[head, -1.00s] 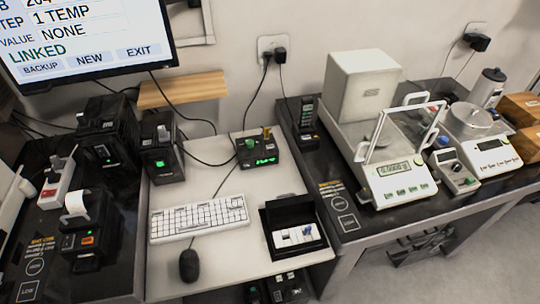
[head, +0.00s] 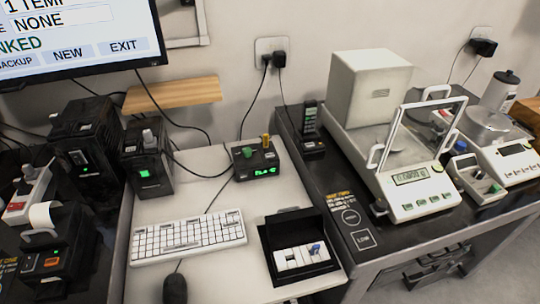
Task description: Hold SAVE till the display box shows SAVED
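The small black display box (head: 256,168) stands on the white middle table, with green lit characters on its front that are too small to read surely. A green knob (head: 247,152) and a yellow knob (head: 266,141) stand on its top. An open black case (head: 270,262) lies in front of it, holding a white panel (head: 296,262) with small switches, one of them blue. No label reading SAVE can be made out. Neither of my grippers shows in the head view.
A white keyboard (head: 188,238) and a dark mouse (head: 175,289) lie left of the case. The monitor (head: 80,35) shows NEW and EXIT. A balance with a glass shield (head: 425,190) stands on the right table. Black devices (head: 147,165) crowd the left.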

